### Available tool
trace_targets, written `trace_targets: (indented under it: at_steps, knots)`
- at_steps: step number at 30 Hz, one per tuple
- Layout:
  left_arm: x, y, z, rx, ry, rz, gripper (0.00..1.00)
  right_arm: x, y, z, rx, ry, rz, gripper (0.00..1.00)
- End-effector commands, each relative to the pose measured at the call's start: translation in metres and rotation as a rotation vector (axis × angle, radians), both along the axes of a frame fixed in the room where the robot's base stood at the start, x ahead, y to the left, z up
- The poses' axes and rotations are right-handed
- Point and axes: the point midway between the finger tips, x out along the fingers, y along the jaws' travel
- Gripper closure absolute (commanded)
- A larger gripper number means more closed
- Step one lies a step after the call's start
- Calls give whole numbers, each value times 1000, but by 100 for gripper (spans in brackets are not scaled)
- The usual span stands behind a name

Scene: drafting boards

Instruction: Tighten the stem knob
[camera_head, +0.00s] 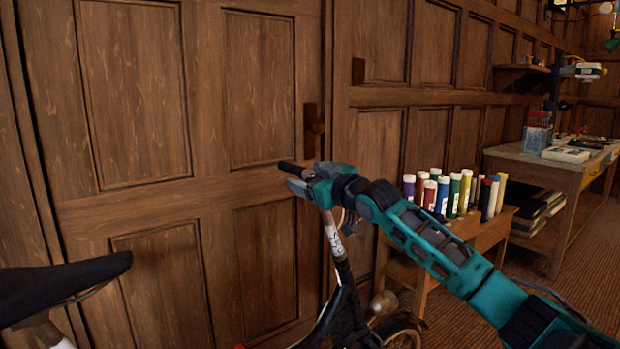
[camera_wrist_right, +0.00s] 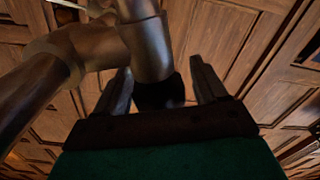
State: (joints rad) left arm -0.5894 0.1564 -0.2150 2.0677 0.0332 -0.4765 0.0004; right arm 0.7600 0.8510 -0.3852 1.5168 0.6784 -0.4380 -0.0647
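A bicycle (camera_head: 345,290) stands in front of the wooden door. Its stem (camera_head: 333,238) rises to the handlebar, where a dark grip (camera_head: 290,167) sticks out to the left. My right gripper (camera_head: 303,183) is at the top of the stem and covers much of it. In the right wrist view, a metal tube with a dark, rounded lower end (camera_wrist_right: 155,92), possibly the stem knob, lies between the two fingers of my right gripper (camera_wrist_right: 160,68). The fingers stand apart, with a gap showing on the right side. Contact is not clear. My left gripper is out of view.
The bicycle saddle (camera_head: 62,285) is at the lower left. A small wooden table (camera_head: 480,228) with several coloured bottles (camera_head: 455,195) stands behind my right arm. A workbench (camera_head: 545,162) is farther right. The door (camera_head: 150,120) is close behind the handlebar.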

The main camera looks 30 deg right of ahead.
Motion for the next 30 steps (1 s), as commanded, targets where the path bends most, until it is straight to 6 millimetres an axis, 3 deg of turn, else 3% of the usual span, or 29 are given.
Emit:
trace_targets:
  at_steps: [2, 16, 30]
  knots:
    - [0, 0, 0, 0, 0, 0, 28, 0, 0, 0, 0, 0, 0, 35]
    - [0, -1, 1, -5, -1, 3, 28, 0, 0, 0, 0, 0, 0, 79]
    - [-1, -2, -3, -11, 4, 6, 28, 0, 0, -2, 7, -27, -74, 79]
